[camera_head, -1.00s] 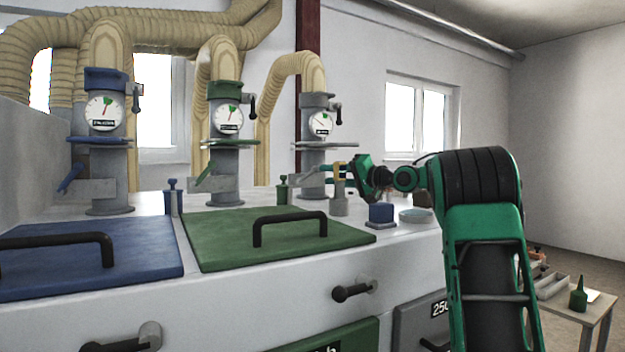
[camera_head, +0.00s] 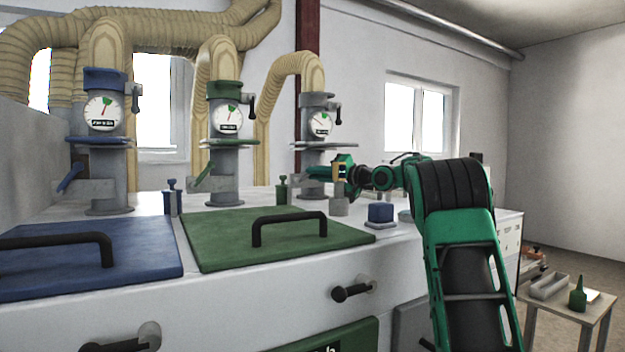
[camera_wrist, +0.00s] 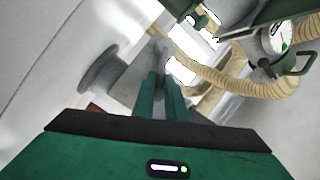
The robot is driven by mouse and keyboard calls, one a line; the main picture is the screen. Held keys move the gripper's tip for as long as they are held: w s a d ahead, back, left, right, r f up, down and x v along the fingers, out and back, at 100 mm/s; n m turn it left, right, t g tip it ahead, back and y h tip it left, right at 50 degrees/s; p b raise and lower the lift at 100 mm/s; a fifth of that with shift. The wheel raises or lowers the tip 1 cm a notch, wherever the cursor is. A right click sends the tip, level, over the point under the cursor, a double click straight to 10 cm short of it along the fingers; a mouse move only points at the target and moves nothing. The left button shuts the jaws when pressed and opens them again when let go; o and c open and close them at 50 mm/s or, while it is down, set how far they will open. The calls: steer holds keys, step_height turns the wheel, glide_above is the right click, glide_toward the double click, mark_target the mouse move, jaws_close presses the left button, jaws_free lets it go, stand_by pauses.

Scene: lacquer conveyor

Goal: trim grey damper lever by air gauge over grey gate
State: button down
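The grey gate pipe (camera_head: 314,160) is the rightmost pipe, with a round white gauge (camera_head: 321,123) on its upper part. A small dark lever (camera_head: 338,116) hangs at the gauge's right side. My gripper (camera_head: 309,173) is at the pipe's lower part, well below the gauge, and hides some of it. In the wrist view the two green fingers (camera_wrist: 161,76) lie close together, pointing at a grey part with a round flange (camera_wrist: 100,70).
Blue (camera_head: 104,150) and green (camera_head: 225,150) gate pipes stand to the left. Blue (camera_head: 60,275) and green (camera_head: 215,250) lids with black handles cover the front. A small blue block (camera_head: 381,213) sits on the top near my arm. A side table (camera_head: 570,305) stands at right.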

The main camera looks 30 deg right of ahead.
steer(key=shift+a+r+n+g+h, duration=0.2)
steer(key=shift+a+r+n+g, duration=0.15)
steer(key=shift+n, duration=0.55)
steer(key=shift+a+r+n+g+h, duration=0.25)
steer(key=shift+r+n, duration=0.15)
steer(key=shift+n, duration=0.5)
steer(key=c, duration=1.8)
jaws_free()
steer(key=v, duration=1)
steer(key=shift+s+d, duration=0.2)
steer(key=shift+s, duration=0.1)
